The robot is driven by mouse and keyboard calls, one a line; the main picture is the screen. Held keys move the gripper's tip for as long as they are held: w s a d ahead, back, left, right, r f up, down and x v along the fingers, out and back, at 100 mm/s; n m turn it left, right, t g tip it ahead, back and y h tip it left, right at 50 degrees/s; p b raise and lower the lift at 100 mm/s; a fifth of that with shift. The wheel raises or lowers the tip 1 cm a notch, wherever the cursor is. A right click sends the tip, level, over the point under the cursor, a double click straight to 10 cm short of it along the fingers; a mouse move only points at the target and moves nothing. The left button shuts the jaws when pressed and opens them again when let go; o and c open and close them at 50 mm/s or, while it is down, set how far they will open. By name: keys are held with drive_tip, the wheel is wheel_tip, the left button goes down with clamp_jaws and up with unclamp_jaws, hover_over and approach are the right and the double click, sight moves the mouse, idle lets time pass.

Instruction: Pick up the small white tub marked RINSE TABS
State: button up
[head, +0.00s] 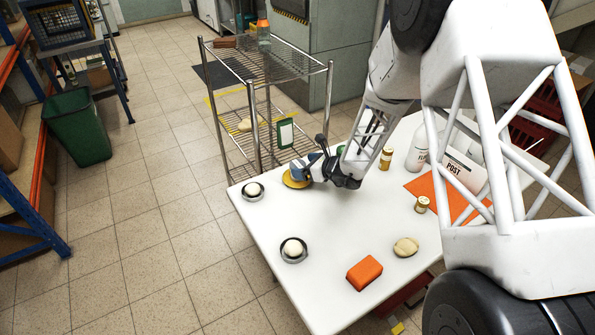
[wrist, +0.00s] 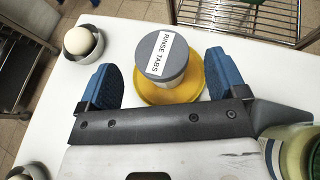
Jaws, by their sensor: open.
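The tub marked RINSE TABS (wrist: 168,62) has a grey lid with a white label and a paler body. It stands upright on a round yellow dish (wrist: 185,92) in the wrist view. My gripper (wrist: 161,72) is open, with one blue finger left of the tub and one right of it. Gaps show between both fingers and the tub, so it is not gripped. In the head view my gripper (head: 298,172) is low over the yellow dish (head: 291,182) at the table's far left corner. There I cannot make out the tub behind the fingers.
On the white table (head: 330,225) are two bowls with pale balls (head: 253,190) (head: 293,250), an orange block (head: 364,273), a beige lump (head: 405,247), small jars (head: 386,158) (head: 422,205) and an orange sheet (head: 440,190). A greenish jar (wrist: 300,150) is close right of my gripper. A wire rack (head: 330,85) adjoins the table.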

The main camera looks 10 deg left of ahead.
sight(300, 165)
drive_tip(key=shift+x, duration=1.95)
drive_tip(key=shift+d, duration=0.1)
drive_tip(key=c, duration=1.1)
